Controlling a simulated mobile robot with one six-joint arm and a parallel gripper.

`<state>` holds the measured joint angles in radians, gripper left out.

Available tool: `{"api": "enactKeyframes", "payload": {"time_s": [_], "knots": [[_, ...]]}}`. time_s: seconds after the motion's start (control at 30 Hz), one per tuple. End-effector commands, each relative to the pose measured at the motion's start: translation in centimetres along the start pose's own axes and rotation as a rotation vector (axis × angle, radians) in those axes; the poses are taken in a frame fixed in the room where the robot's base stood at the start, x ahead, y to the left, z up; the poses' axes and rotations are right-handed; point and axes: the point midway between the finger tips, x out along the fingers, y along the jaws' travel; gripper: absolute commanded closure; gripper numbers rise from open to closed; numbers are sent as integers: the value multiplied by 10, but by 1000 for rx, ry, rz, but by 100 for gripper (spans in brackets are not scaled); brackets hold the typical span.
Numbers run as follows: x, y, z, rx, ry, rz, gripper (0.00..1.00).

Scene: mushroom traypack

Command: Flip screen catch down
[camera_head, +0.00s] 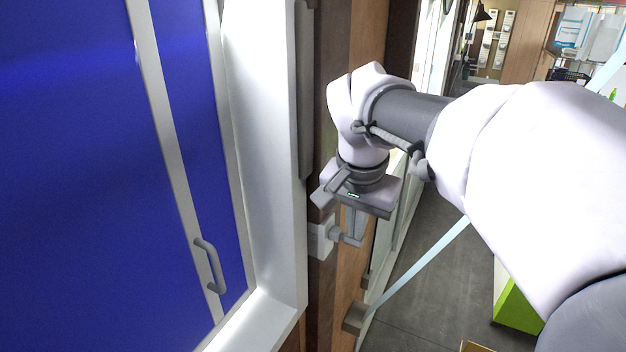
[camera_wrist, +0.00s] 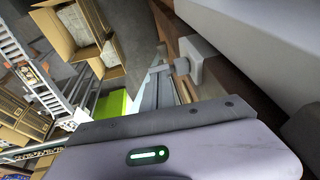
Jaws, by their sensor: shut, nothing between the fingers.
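The screen catch is a pale block (camera_head: 321,238) with a short grey lever, fixed to the dark wooden post beside the white frame. My gripper (camera_head: 357,235) hangs from the wrist, pointing down, just right of the catch. Its fingers (camera_wrist: 165,88) are shut and empty. They overlap the lever in the head view; I cannot tell whether they touch it.
A blue panel (camera_head: 80,180) with a grey handle (camera_head: 209,265) stands inside the white frame (camera_head: 270,150) at left. A grey bracket (camera_head: 354,318) sits lower on the post, with a pale strip running from it. Open cardboard boxes (camera_wrist: 85,35) stand on the floor.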

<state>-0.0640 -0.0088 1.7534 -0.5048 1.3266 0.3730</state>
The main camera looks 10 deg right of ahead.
Motion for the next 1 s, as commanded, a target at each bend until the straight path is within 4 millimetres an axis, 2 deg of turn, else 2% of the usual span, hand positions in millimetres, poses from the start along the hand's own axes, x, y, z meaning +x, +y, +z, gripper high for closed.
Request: {"api": "enactKeyframes", "payload": {"time_s": [0.47,1.0], "knots": [[14,9,3,54,4,-167,100],[42,22,12,193,4,-637,100]]}}
